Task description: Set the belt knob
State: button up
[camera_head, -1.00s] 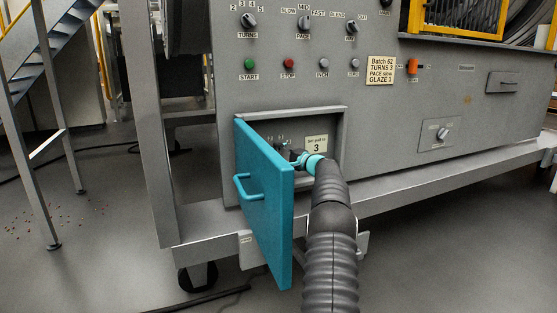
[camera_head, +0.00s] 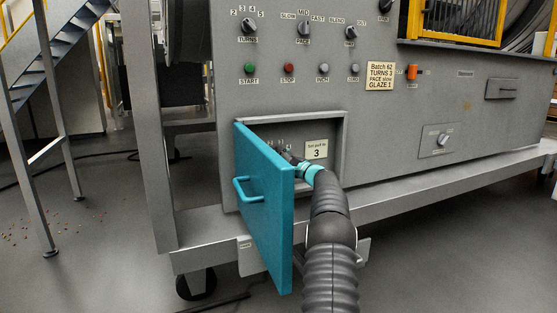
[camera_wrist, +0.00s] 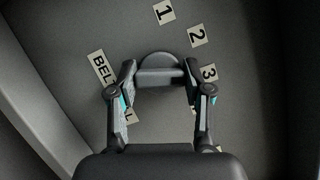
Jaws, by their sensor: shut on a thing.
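The belt knob (camera_wrist: 159,62) is a dark round knob with a raised bar, inside the recess behind the teal door. My gripper (camera_wrist: 160,76) is shut on the bar, with one finger at each end. Number labels 1 (camera_wrist: 163,12), 2 (camera_wrist: 197,35) and 3 (camera_wrist: 208,72) curve around the knob's upper right. A label starting "BEL" (camera_wrist: 103,70) is partly hidden by the left finger. I cannot make out a pointer mark. In the head view my gripper (camera_head: 289,157) reaches into the recess, and the door and arm hide the knob.
The teal door (camera_head: 265,205) stands open at the left of the recess, close beside my arm. A card with a large 3 (camera_head: 316,149) is on the recess's back wall. Other knobs and buttons sit on the panel above, with a batch card (camera_head: 380,76).

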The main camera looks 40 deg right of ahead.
jog(key=shift+d, duration=0.1)
jog(key=o, duration=1.2)
jog(key=shift+c, duration=0.2)
jog(key=shift+s, duration=0.1)
jog(key=s+d+f, duration=0.1)
jog(key=s, duration=1)
jog(key=shift+s+d+f, duration=0.25)
jog(key=shift+s+f, duration=0.05)
